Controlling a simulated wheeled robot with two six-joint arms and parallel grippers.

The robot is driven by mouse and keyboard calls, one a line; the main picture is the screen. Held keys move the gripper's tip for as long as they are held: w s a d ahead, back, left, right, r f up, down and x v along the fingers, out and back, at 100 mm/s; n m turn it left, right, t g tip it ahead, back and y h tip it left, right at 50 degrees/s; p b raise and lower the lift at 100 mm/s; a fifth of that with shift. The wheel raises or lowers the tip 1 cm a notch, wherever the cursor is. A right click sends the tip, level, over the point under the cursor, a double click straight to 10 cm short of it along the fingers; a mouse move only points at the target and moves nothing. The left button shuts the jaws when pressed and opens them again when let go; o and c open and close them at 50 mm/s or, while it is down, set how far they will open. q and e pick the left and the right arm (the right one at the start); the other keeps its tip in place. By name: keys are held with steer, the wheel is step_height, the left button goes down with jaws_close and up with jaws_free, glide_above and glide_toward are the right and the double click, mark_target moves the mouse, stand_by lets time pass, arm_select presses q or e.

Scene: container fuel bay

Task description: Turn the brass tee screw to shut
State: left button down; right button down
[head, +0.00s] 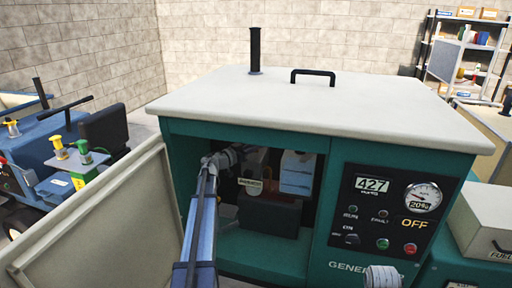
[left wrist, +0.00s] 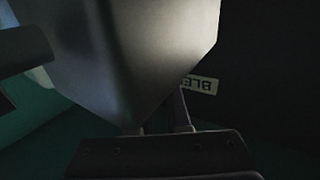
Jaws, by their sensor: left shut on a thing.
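My left arm reaches through the open front of the green generator cabinet (head: 180,165). My left gripper (head: 250,158) is inside, in shadow, in front of a grey filter-like body.
The open cabinet door (head: 95,225) stands left of my arm. The control panel (head: 385,210) at right shows 427, a 20% gauge and "OFF". A blue cart (head: 50,150) stands at left.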

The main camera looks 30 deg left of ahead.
arm_select(q)
steer(key=shift+w+a, duration=0.1)
steer(key=m+g+h, duration=0.1)
steer(key=m+h, duration=0.1)
steer(key=h, duration=0.1)
steer(key=shift+w+a, duration=0.1)
steer(key=shift+m+g+h, duration=0.8)
steer(key=shift+h, duration=0.2)
steer(key=m+g+h, duration=0.3)
steer(key=g+h, duration=0.1)
steer(key=shift+m, duration=0.3)
steer(key=shift+m+g+h, duration=0.5)
steer(key=shift+m+g, duration=0.1)
steer(key=shift+g, duration=0.2)
steer(key=shift+s+d+g, duration=0.2)
steer(key=shift+g, duration=0.1)
steer(key=c, duration=0.9)
jaws_free()
